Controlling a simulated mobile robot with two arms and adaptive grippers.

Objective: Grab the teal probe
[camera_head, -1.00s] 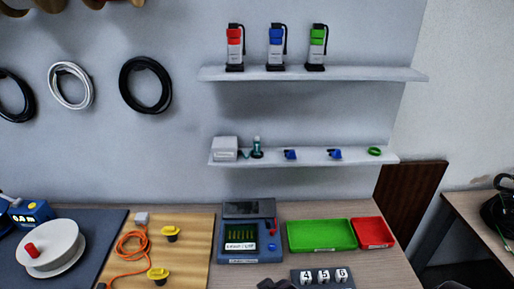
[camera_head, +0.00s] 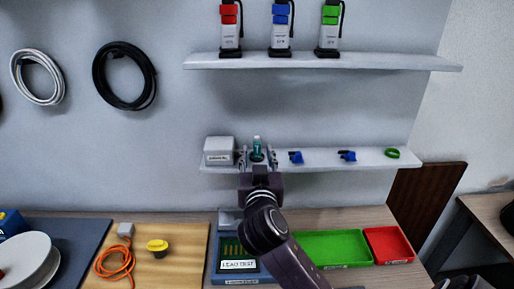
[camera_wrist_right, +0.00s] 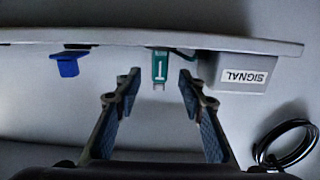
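The teal probe (camera_head: 257,151) stands on the lower wall shelf (camera_head: 330,160), just right of the white signal box (camera_head: 219,150). In the right wrist view the teal probe (camera_wrist_right: 160,66) shows with a white mark on it, beside the signal box (camera_wrist_right: 240,75). My right gripper (camera_head: 257,160) is raised to the lower shelf, with one finger on each side of the probe. In the wrist view the right gripper (camera_wrist_right: 158,90) is open and the probe lies between and beyond its fingertips, apart from both. My left gripper is not in view.
Blue clips (camera_head: 296,157) and a green ring (camera_head: 392,153) lie on the lower shelf to the right. Red, blue and green labelled devices (camera_head: 280,25) stand on the upper shelf. Below are a green tray (camera_head: 330,247), a red tray (camera_head: 388,245) and a lead test box (camera_head: 238,265).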

